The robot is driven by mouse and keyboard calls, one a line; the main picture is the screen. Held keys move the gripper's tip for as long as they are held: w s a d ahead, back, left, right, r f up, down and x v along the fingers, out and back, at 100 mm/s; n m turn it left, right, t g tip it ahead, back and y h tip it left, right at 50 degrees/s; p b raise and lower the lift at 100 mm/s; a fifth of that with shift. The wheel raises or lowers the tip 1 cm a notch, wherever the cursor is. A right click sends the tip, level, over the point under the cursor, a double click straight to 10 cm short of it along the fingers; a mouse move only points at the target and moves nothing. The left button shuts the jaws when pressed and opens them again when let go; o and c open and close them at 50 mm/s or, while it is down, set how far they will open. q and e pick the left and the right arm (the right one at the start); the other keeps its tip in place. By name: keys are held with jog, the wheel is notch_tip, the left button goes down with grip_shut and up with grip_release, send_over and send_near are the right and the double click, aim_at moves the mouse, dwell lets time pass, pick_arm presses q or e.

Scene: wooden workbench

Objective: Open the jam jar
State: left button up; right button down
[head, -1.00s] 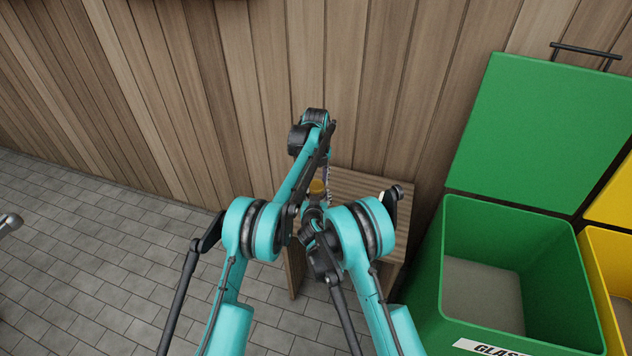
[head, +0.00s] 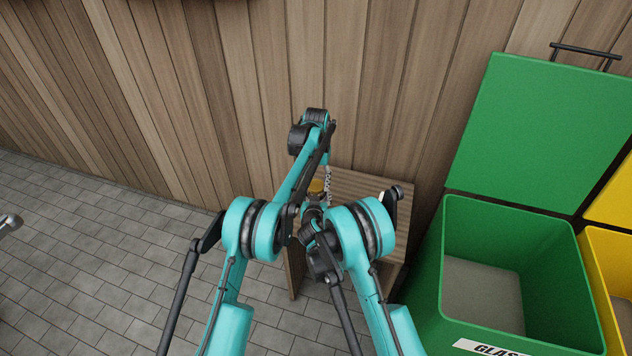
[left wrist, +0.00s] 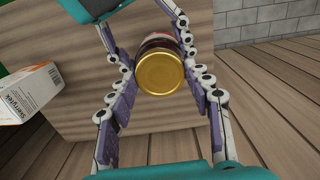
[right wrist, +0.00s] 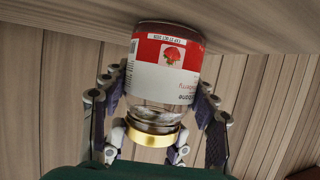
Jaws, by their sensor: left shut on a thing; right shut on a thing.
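The jam jar has a gold lid, clear glass and a red and white label with a strawberry picture. In the right wrist view the jar (right wrist: 167,65) is seen from the side, lid toward the camera. My right gripper (right wrist: 160,95) is shut around its body. Exact finger contact is partly hidden.
The wooden bench (head: 380,185) stands against a plank wall. A white and orange box (left wrist: 25,95) lies on it beside the jar. An open green bin (head: 520,225) and a yellow bin (head: 610,250) stand to the right.

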pick_arm(q)
jog(key=n, duration=0.7)
jog(key=shift+n, duration=0.3)
jog(key=n, duration=1.9)
jog(key=shift+r, duration=0.25)
jog(key=shift+r, duration=0.9)
